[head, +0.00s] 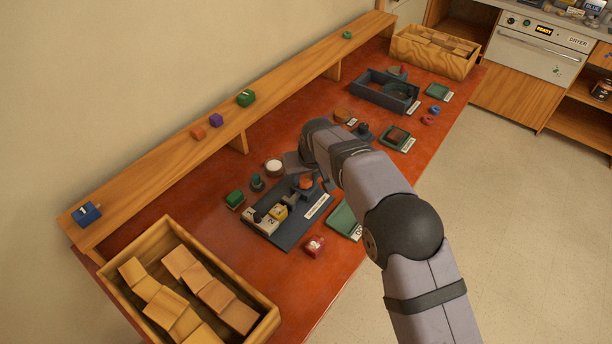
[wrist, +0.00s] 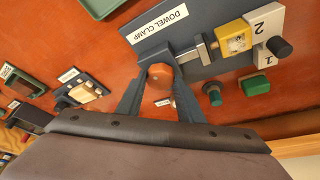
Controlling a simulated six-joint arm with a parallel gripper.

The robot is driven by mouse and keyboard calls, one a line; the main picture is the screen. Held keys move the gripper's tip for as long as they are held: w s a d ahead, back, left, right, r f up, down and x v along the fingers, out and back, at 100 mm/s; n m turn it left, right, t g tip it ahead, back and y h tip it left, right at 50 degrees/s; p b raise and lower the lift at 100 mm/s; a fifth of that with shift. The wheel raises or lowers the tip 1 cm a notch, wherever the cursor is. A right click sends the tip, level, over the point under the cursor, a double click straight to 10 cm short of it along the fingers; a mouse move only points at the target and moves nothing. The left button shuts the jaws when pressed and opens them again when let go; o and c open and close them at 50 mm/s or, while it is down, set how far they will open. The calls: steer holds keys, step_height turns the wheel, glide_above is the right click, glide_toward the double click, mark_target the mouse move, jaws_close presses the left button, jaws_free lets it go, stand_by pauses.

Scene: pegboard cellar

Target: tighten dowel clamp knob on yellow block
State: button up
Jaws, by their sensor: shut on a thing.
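The dowel clamp (head: 289,236) is a dark grey fixture with a "DOWEL CLAMP" label, on the red bench. It also fills the top of the wrist view (wrist: 200,14). The yellow block (wrist: 233,38) sits in it between a grey jaw and a white piece marked 1 and 2; in the head view the yellow block (head: 279,212) is small. The orange-brown round knob (wrist: 158,84) is at the clamp's end, and also shows in the head view (head: 306,182). My gripper (wrist: 160,92) is shut on the knob, one finger on each side.
A wooden box of blocks (head: 262,328) stands in front. A raised wooden shelf (head: 170,157) runs along the wall.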

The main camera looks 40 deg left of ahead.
steer(key=m, duration=0.2)
steer(key=m+t+h, duration=0.1)
steer(key=m, duration=0.2)
steer(key=shift+s+a+m+h+b, duration=0.1)
steer(key=shift+a+m+h+b, duration=0.1)
steer(key=shift+m+h+b, duration=0.15)
steer(key=m+h+p, duration=0.1)
steer(key=m, duration=0.1)
steer(key=shift+r+m+t, duration=0.1)
steer(key=shift+m+t, duration=0.25)
steer(key=shift+t, duration=0.05)
steer(key=shift+a+m+h+p, duration=0.1)
steer(key=shift+m+h+p, duration=0.15)
steer(key=shift+m+p, duration=0.3)
steer(key=shift+m, duration=0.25)
steer(key=o, duration=1.1)
steer(key=shift+c, duration=0.2)
steer(key=b+v, duration=0.2)
steer(key=v, duration=0.5)
